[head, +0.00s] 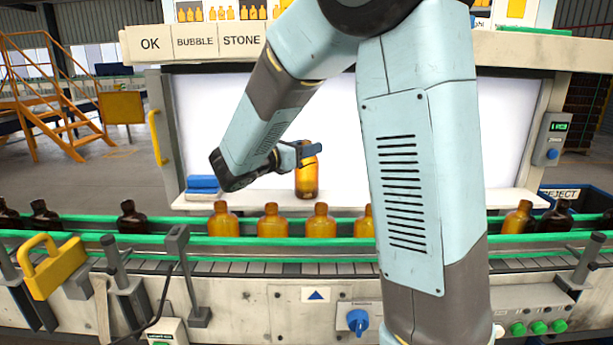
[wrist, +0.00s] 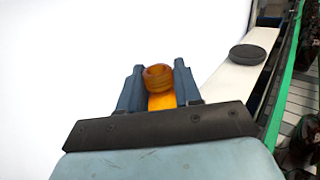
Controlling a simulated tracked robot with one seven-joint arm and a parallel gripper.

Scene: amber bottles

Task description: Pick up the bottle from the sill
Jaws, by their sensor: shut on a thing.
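An amber bottle (head: 307,178) stands upright at the white sill (head: 345,196), in front of the bright white panel. I cannot tell whether its base touches the sill. My gripper (head: 308,151) reaches it from the left and is shut around its upper part. In the wrist view the threaded mouth of the bottle (wrist: 158,78) shows between the two dark blue fingers of my gripper (wrist: 159,88). The lower body of the bottle is hidden there.
A conveyor with green rails (head: 270,240) runs in front of the sill, carrying several amber and dark bottles. Blue blocks (head: 202,185) lie at the sill's left end. A dark round puck (wrist: 247,54) lies on the sill in the wrist view. My arm hides part of the sill.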

